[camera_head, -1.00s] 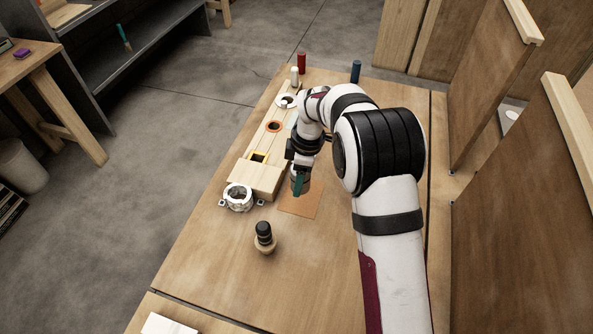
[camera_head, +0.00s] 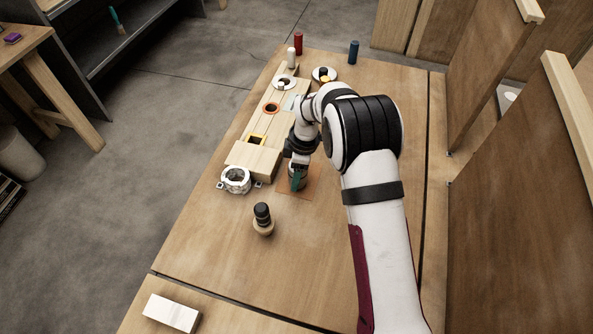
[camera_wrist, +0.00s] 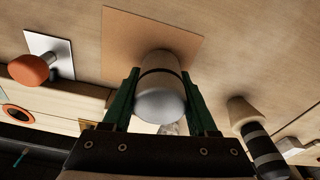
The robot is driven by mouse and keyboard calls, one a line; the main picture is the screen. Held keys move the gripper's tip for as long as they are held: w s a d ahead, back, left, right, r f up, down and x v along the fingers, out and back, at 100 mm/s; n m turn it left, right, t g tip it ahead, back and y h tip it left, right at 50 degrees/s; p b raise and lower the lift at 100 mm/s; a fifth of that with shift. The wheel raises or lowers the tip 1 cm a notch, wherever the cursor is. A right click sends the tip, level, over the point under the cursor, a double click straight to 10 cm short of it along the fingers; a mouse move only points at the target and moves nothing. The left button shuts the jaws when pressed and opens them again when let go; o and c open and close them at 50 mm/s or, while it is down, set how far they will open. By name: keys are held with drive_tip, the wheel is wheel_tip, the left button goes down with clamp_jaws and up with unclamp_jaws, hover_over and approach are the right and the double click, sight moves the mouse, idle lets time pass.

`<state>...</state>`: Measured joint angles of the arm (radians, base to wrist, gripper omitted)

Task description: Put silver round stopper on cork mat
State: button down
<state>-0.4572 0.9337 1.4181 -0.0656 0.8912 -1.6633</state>
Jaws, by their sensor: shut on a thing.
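The silver round stopper (camera_wrist: 160,98), a short cylinder with a dark band, sits between the green fingers of my gripper (camera_wrist: 160,92) in the wrist view. The gripper (camera_head: 297,180) is shut on it. The cork mat (camera_wrist: 125,38), a flat orange-brown square, lies directly beyond the stopper's far end, which overlaps it in this view. I cannot tell whether the stopper touches the mat. In the head view the mat (camera_head: 314,178) is partly hidden by my gripper, and the stopper is mostly hidden.
A black-topped fitting on a tan base (camera_head: 263,218) stands in front of my gripper. A white ring fixture (camera_head: 236,180) and a long wooden block with holes (camera_head: 253,160) are to its left. A white block (camera_head: 171,313) lies near the front. Bare tabletop lies in front of the mat.

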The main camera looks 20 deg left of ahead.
drive_tip(key=shift+f, duration=0.45)
idle(0.3)
drive_tip(key=shift+c, duration=0.5)
unclamp_jaws()
wheel_tip(320, 180, up, 16)
drive_tip(key=d, duration=0.2)
drive_tip(key=shift+w+f, duration=0.15)
drive_tip(key=shift+f, duration=0.05)
